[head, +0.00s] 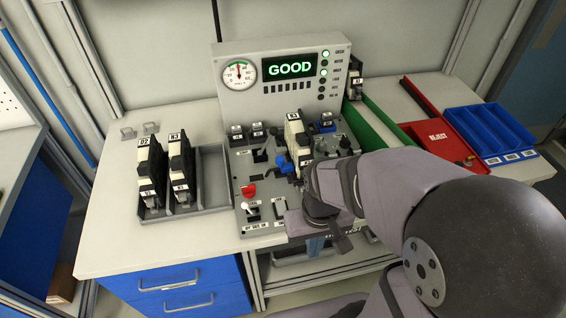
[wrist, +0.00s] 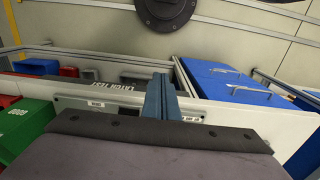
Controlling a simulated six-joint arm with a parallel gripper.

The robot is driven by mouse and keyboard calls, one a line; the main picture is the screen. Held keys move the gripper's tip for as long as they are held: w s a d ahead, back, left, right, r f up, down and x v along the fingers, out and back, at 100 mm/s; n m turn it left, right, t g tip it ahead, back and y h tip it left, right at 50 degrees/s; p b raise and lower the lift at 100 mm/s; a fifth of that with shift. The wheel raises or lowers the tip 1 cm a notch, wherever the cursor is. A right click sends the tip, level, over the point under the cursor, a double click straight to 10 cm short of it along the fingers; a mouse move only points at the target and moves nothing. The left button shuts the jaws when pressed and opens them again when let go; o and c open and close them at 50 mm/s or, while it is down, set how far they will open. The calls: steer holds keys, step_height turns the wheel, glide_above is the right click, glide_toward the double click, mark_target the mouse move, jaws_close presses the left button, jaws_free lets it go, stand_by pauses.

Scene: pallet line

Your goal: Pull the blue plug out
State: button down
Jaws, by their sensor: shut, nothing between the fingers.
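A small blue plug (head: 288,168) shows in the head view, low at the left front side of the black-and-cream module (head: 298,138) that stands on the grey test fixture (head: 238,165). Whether the plug is fully seated is too small to tell. My gripper (head: 316,246) has blue-grey fingers and hangs at the front edge of the bench, apart from the plug and nearer the camera. In the wrist view its fingers (wrist: 158,97) are together with nothing between them. The plug cannot be made out in the wrist view.
A panel (head: 290,70) with a gauge and a lit GOOD display stands behind the fixture. Two modules (head: 165,170) sit in a tray at left.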

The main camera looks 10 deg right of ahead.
steer(key=w+r+m+h, duration=0.1)
steer(key=w+m, duration=0.6)
steer(key=w, duration=0.9)
steer(key=w+a+r+m+t+h+p, duration=0.1)
steer(key=w+r+m, duration=0.3)
steer(key=w, duration=1.3)
steer(key=m+h, duration=0.1)
steer(key=m, duration=0.2)
steer(key=shift+w+a+r+m+h, duration=0.15)
steer(key=shift+w+r+m+h, duration=0.15)
steer(key=shift+m, duration=0.1)
steer(key=shift+f, duration=0.15)
steer(key=p, duration=0.4)
glide_above(286, 165)
step_height(286, 165, down, 8)
steer(key=shift+s+a+f, duration=0.1)
steer(key=shift+f, duration=0.5)
